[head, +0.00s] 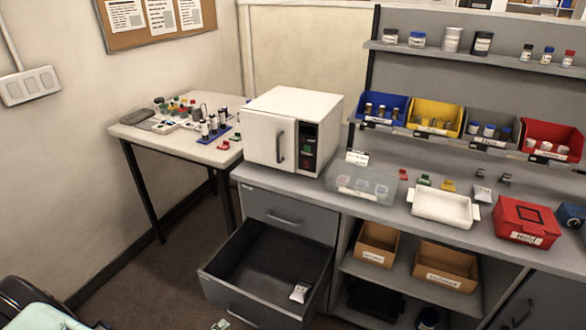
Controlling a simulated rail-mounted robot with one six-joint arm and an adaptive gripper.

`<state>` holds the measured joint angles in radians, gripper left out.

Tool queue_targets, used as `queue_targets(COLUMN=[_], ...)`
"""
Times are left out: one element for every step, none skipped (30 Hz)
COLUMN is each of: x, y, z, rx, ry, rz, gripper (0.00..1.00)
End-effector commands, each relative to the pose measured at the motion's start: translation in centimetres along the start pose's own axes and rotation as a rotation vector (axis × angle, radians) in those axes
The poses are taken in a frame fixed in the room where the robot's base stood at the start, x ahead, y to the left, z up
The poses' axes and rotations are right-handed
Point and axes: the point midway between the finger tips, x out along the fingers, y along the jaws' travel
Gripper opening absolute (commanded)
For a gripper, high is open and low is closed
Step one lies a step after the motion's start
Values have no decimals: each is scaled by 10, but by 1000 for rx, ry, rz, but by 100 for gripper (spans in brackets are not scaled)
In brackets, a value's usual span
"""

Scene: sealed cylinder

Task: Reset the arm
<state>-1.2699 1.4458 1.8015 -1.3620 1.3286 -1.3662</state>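My gripper is not in view, and I cannot make out my arm with certainty. In the head view a white box-shaped machine (292,130) with a handled door stands on the left end of the grey counter (385,207); its door looks closed. Below it, a grey drawer (262,262) is pulled open, and a small white packet (299,292) lies inside at the right. A clear lidded box (361,186) with small items inside stands right of the machine. No sealed cylinder can be picked out with certainty.
A white tray (441,208) and a red box labelled "Hold" (524,221) stand on the counter. Blue, yellow, grey and red bins (552,141) line its back. A side table (190,143) holds small items. Cardboard boxes (446,266) sit below. The open drawer juts over the floor.

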Motion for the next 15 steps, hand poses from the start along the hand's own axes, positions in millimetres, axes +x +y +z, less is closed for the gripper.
queue_targets(x=[4,6,10,12,14,18,20,22,25,27,30,32,34,37,40], y=[-12,-19,-28,-34,-41,-50,-56,-63,-71,-78,-85,-93,-100,-106,-115], z=[2,2,1,2,2,1,1,1,0,0,-2,-2,-3,-4,-5], rx=[25,42,64,80,96,118,135,151,171,188,204,226,243,258,281], ry=[20,32,50,63,75,92,105,117,134,147,160,176,189,201,219], rz=[2,3,4,4,5,6,6,6,6,7,6,6,6,5,4], gripper=[10,10,10,10,10,10,10,10,10,10,10,10,10,10,10])
